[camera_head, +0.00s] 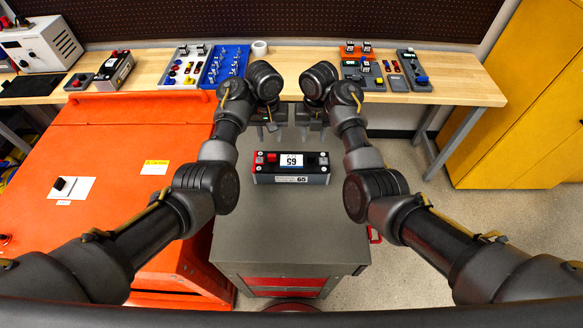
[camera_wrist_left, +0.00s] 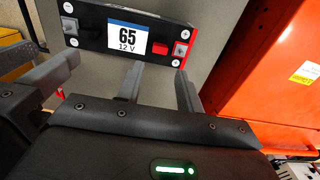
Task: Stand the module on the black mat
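The module (camera_head: 291,178) is a dark box with a white "65" label and a red part at its left end. It lies on the grey cart top. Its labelled face also shows in the left wrist view (camera_wrist_left: 92,30). My left gripper (camera_head: 267,132) is open and empty, just beyond the module toward the bench; its fingers also show in the left wrist view (camera_wrist_left: 158,85). My right gripper (camera_head: 312,130) stands beside it, apparently open and empty. The black mat (camera_head: 32,86) lies flat on the far left of the bench.
A similar module (camera_head: 114,70) stands on the wooden bench (camera_head: 440,92), right of the mat. Parts trays (camera_head: 190,66) and a blue tray (camera_head: 227,64) lie beyond. The orange casing (camera_head: 120,125) fills the left; a yellow cabinet (camera_head: 530,100) stands right. The cart top (camera_head: 290,225) is otherwise clear.

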